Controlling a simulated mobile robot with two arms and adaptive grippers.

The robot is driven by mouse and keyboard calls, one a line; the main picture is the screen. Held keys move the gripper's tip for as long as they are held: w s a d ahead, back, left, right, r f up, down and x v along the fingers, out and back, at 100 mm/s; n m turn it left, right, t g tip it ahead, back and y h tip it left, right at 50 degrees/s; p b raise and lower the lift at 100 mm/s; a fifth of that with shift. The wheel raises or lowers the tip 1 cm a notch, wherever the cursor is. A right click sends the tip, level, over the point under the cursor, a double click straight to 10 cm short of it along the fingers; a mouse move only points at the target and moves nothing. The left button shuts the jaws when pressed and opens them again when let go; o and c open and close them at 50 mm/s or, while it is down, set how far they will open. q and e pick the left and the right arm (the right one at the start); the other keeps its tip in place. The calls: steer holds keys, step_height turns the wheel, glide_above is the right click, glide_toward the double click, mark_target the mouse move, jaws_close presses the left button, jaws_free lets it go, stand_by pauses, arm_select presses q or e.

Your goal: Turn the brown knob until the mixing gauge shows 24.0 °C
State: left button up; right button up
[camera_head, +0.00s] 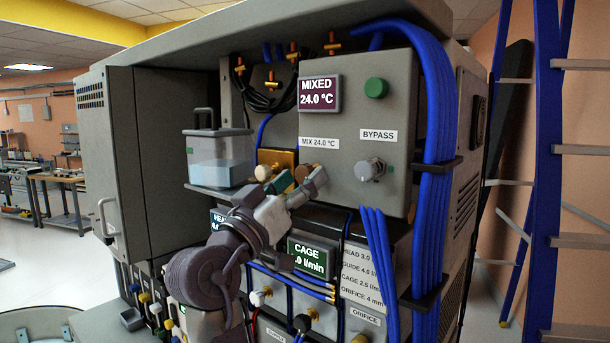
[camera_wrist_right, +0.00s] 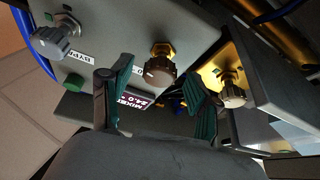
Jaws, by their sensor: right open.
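The mixing gauge (camera_head: 320,93) on the grey panel reads MIXED 24.0 °C. It also shows, turned over, in the right wrist view (camera_wrist_right: 132,100). The brown knob (camera_wrist_right: 158,73) sits on a brass fitting, beyond and between the fingertips of my right gripper (camera_wrist_right: 147,80). In the head view my right gripper (camera_head: 299,183) is in front of this knob and partly hides it. Its green-padded fingers are apart, and no contact with the knob is visible. My left gripper is not in view.
A grey BYPASS knob (camera_head: 369,169) is to the right. Blue hoses (camera_head: 436,110) run down the panel's right side. A CAGE display (camera_head: 311,258) is below.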

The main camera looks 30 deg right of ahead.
steer(key=v, duration=0.5)
steer(key=shift+s+a, duration=0.1)
steer(key=shift+a, duration=0.05)
stand_by(0.3)
